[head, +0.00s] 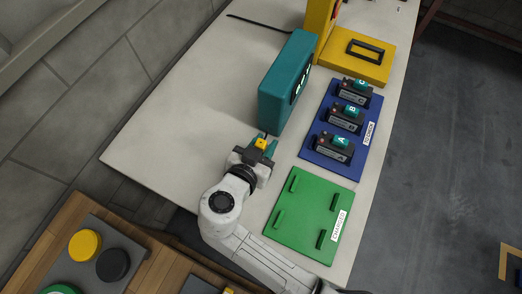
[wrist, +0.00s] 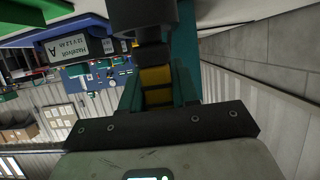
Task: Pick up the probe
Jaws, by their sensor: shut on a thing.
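The probe, yellow and black, is in my gripper (head: 263,147). Its yellow part (head: 261,142) shows between the teal fingers in the head view. In the wrist view the yellow and black probe (wrist: 155,77) runs up from between the fingers to a wide dark end at the top edge. My gripper is shut on it, close in front of the teal box (head: 287,84). I cannot tell whether the probe touches the box or the table.
A blue mat (head: 313,152) holds three dark units labelled A, B and C. A green board (head: 310,213) with several raised bars lies nearer. A yellow case (head: 376,70) stands at the back. The white table (head: 190,110) is clear left of my gripper.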

